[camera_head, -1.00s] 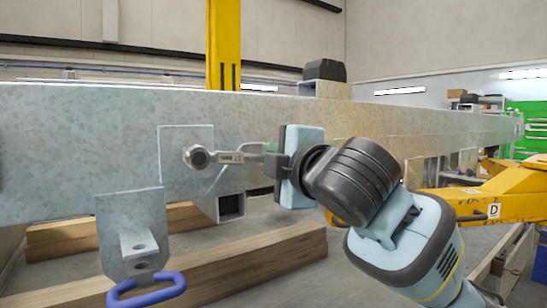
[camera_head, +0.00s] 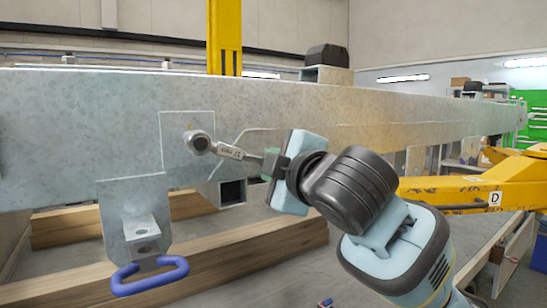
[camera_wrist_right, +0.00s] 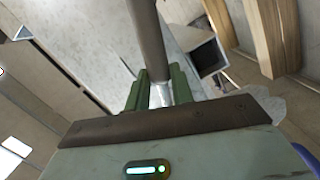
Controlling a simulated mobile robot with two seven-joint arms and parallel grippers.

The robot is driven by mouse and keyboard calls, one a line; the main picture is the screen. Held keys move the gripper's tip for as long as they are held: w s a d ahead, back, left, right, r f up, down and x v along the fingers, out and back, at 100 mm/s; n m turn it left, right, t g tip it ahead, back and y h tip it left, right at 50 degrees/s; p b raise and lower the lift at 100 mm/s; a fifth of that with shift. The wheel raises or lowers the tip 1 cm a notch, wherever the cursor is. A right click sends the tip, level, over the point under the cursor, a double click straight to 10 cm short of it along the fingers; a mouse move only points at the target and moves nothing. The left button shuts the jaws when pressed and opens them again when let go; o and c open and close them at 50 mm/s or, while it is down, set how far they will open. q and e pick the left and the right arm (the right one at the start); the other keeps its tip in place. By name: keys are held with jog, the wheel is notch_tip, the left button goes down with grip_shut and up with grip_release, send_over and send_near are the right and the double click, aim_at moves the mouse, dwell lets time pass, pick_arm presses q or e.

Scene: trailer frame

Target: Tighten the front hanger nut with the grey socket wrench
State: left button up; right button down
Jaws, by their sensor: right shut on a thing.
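The grey socket wrench (camera_head: 235,153) has its round head (camera_head: 199,142) against the square plate (camera_head: 178,165) on the galvanized trailer beam. Its handle runs to the right and slightly down. The hanger nut itself is hidden behind the wrench head, so I cannot see how the socket sits on it. My right gripper (camera_head: 271,163) is shut on the handle's far end. In the right wrist view, its green fingers (camera_wrist_right: 157,90) are on either side of the metal handle (camera_wrist_right: 148,38). My left gripper is not in view.
A bracket (camera_head: 135,212) with a blue loop (camera_head: 150,276) hangs below the beam (camera_head: 90,120) at lower left. Wooden beams (camera_head: 235,258) lie beneath. A yellow frame (camera_head: 470,190) stands at right, with a green cabinet (camera_head: 527,115) behind.

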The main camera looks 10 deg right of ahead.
jog(key=shift+a+f+m, duration=0.1)
jog(key=shift+f+m, duration=0.15)
jog(key=shift+m, duration=0.05)
jog(key=shift+s+a+f+m, duration=0.1)
jog(key=shift+a+f+m, duration=0.1)
jog(key=shift+f+m, duration=0.25)
jog(key=shift+s+a+f+m, duration=0.1)
jog(key=shift+a+f+m, duration=0.1)
jog(key=shift+f+m, duration=0.2)
notch_tip(320, 180, up, 13)
jog(key=n+t, duration=0.1)
jog(key=n, duration=1.1)
jog(key=shift+y, duration=0.3)
dwell(0.8)
jog(key=shift+d+n, duration=0.1)
jog(key=shift+n, duration=0.15)
